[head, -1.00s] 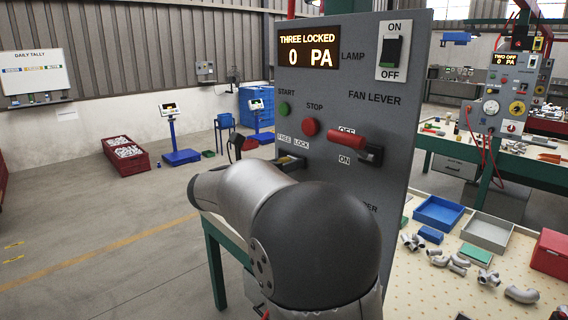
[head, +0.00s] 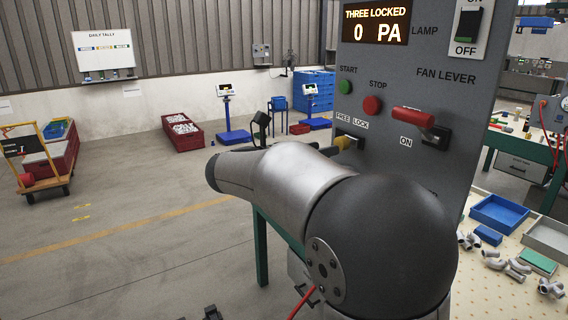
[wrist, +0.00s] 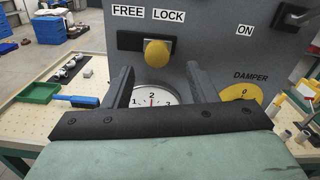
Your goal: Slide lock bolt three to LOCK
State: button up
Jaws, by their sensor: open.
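The lock bolt's yellow knob (wrist: 157,53) sits in a dark slot (wrist: 128,41) on the grey panel (wrist: 215,35), toward the right end under the LOCK label (wrist: 168,16). The FREE label (wrist: 128,11) is at the left. The knob also shows in the head view (head: 345,142), partly hidden by my arm. The display (head: 376,24) reads THREE LOCKED, 0 PA. My gripper (wrist: 160,80) is open and empty, its fingers apart, with the knob beyond them and touching neither. In the head view my arm hides most of the gripper.
A red fan lever (head: 413,121), a green start button (head: 345,87) and a red stop button (head: 372,105) stand close by on the panel. A round gauge (wrist: 152,97) and a yellow damper dial (wrist: 242,94) lie below the slot. Open floor is at left.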

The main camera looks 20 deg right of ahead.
jog(key=b+v, duration=0.1)
jog(key=v, duration=0.8)
jog(key=shift+a, duration=0.3)
jog(key=shift+s, duration=0.15)
jog(key=s+d+f+m+g+y, duration=0.25)
jog(key=s+f+m+y, duration=0.2)
jog(key=s+f, duration=0.35)
jog(key=s+d+f+m+g+y, duration=0.2)
jog(key=s+d+f+m+y, duration=0.25)
jog(key=f, duration=0.45)
jog(key=s+a+f+m+y, duration=0.7)
jog(key=s+f+m+y, duration=0.1)
jog(key=s+f+m, duration=0.4)
jog(key=shift+s+a+f+m, duration=0.2)
jog(key=shift+s+m, duration=0.4)
jog(key=shift+m, duration=0.6)
